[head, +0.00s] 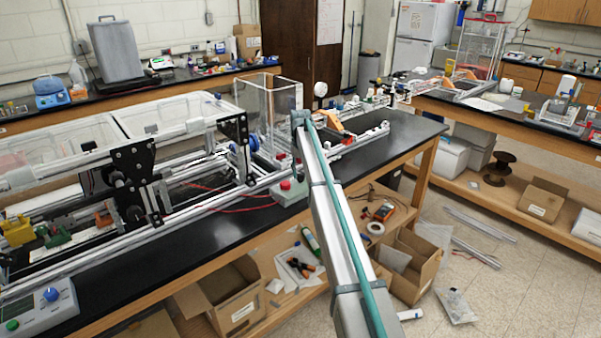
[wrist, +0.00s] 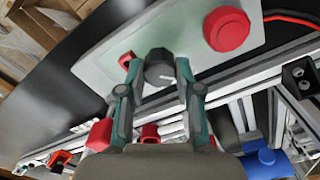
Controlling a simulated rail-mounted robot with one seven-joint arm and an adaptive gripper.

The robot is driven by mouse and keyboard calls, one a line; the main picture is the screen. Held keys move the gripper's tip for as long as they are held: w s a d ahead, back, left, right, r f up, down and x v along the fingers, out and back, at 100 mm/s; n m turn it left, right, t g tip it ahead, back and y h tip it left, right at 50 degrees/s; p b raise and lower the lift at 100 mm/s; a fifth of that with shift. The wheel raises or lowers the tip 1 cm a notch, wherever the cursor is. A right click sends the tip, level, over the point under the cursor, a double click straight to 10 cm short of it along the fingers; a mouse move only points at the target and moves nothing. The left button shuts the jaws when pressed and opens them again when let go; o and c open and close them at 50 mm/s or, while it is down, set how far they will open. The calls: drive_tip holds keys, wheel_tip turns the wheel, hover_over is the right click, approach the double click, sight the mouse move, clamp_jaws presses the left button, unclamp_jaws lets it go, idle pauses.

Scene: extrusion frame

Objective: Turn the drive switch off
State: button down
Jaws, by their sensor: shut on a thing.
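My arm hides the knob and my gripper there.
The extrusion frame (head: 180,215) with rails and black plates runs along the bench (head: 230,238), close to the box. A clear tank (head: 268,105) stands behind. In the wrist view a red cable (wrist: 290,16) and a blue part (wrist: 265,163) lie near my gripper.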

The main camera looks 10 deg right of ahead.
sight(301, 173)
drive_tip(key=c, duration=0.8)
unclamp_jaws()
wheel_tip(301, 173, up, 12)
drive_tip(key=shift+r, duration=0.1)
